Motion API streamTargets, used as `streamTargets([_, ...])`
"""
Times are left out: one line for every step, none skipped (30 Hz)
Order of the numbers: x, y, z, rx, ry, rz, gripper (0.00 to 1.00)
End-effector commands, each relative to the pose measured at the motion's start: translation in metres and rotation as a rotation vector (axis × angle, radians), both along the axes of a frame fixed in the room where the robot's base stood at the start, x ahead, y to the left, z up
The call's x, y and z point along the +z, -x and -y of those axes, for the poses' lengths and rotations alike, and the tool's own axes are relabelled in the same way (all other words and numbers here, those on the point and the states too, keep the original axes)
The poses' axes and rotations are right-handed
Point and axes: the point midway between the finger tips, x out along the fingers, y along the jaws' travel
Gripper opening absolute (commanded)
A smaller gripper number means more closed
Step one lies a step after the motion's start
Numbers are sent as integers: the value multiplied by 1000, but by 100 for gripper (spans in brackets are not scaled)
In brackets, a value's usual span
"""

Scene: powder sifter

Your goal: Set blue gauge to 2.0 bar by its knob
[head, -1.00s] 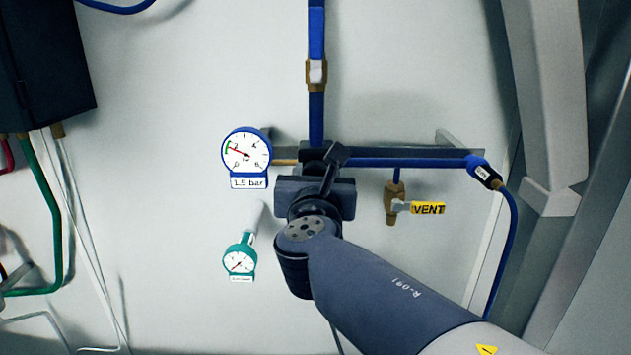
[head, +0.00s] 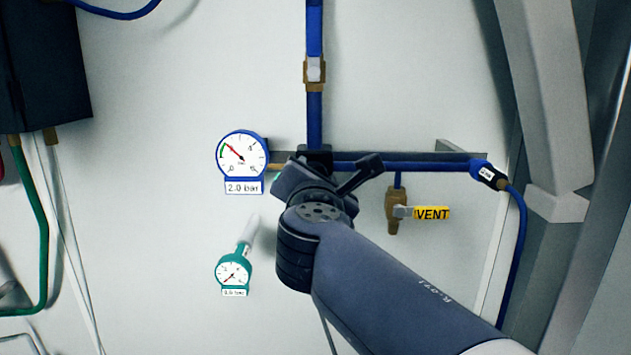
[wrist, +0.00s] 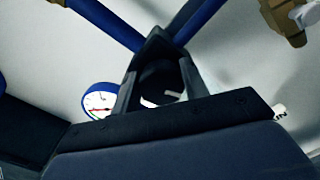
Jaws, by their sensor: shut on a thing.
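The blue-rimmed gauge (head: 242,154) is on the wall, left of my gripper in the head view. Its label (head: 244,187) reads 2.0 bar, and its red needle points to the upper left. Part of the gauge also shows in the wrist view (wrist: 98,99). My gripper (wrist: 160,72) is shut on a dark round knob (wrist: 158,86) with a pale mark, between its two fingers. In the head view my wrist and gripper (head: 312,165) hide the knob.
A blue pipe (head: 314,118) with a brass valve (head: 314,72) runs up above. A brass valve (head: 394,211) with a yellow VENT tag (head: 432,213) hangs to the right. A small teal gauge (head: 233,272) sits below left.

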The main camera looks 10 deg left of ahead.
Motion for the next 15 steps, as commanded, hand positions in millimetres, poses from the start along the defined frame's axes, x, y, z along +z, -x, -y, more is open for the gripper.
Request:
streamTargets([-1, 0, 0, 0, -3, -2, 20])
streamTargets([-1, 0, 0, 0, -4, -2, 20])
streamTargets([-1, 0, 0, 0, -5, -3, 20])
streamTargets([-1, 0, 0, 0, -5, -3, 20])
streamTargets([-1, 0, 0, 0, -5, -3, 20])
streamTargets([-1, 0, 0, 0, -5, -3, 20])
streamTargets([-1, 0, 0, 0, -5, -3, 20])
streamTargets([-1, 0, 0, 0, -5, -3, 20])
streamTargets([-1, 0, 0, 0, -4, -2, 20])
streamTargets([-1, 0, 0, 0, -4, -2, 20])
streamTargets([-1, 0, 0, 0, -4, -2, 20])
streamTargets([-1, 0, 0, 0, -4, -2, 45])
streamTargets([-1, 0, 0, 0, -4, -2, 47])
streamTargets([0, 0, 0, 0, -4, -2, 50])
streamTargets([0, 0, 0, 0, -4, -2, 53])
